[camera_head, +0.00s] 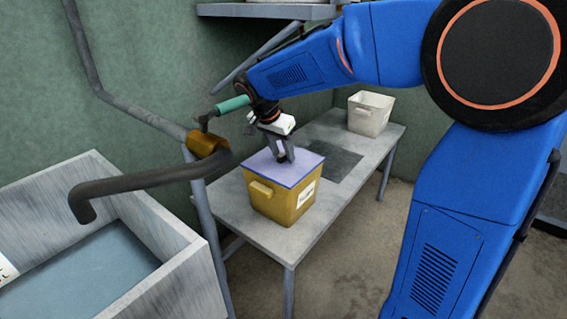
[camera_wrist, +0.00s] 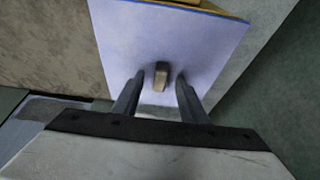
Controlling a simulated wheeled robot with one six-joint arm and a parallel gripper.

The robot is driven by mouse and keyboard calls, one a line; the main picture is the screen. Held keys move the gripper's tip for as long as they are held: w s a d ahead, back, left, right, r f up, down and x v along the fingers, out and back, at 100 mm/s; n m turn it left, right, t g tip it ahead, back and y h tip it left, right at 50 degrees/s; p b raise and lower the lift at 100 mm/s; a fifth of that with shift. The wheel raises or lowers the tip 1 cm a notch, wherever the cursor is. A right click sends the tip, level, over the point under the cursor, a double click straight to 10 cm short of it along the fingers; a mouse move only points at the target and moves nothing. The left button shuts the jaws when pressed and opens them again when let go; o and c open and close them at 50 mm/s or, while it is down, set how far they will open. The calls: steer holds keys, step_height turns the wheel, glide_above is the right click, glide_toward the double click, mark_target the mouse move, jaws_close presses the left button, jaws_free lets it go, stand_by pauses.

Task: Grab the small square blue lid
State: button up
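The square blue lid (camera_head: 300,175) lies flat on top of a yellow box (camera_head: 285,204) on the grey table. My gripper (camera_head: 284,158) is over the middle of the lid, pointing down. In the wrist view my gripper (camera_wrist: 157,90) is open, its two fingers on either side of the handle with gaps between. In the head view the handle is hidden by the fingers.
The table (camera_head: 310,228) also holds a dark flat plate (camera_head: 334,163) and a white bin (camera_head: 370,113) at its far end. A sink basin (camera_head: 182,240) with a bent tap (camera_head: 150,181) stands at the left. A shelf (camera_head: 265,11) is on the wall above.

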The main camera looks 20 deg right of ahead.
steer(key=shift+c, duration=0.6)
jaws_close()
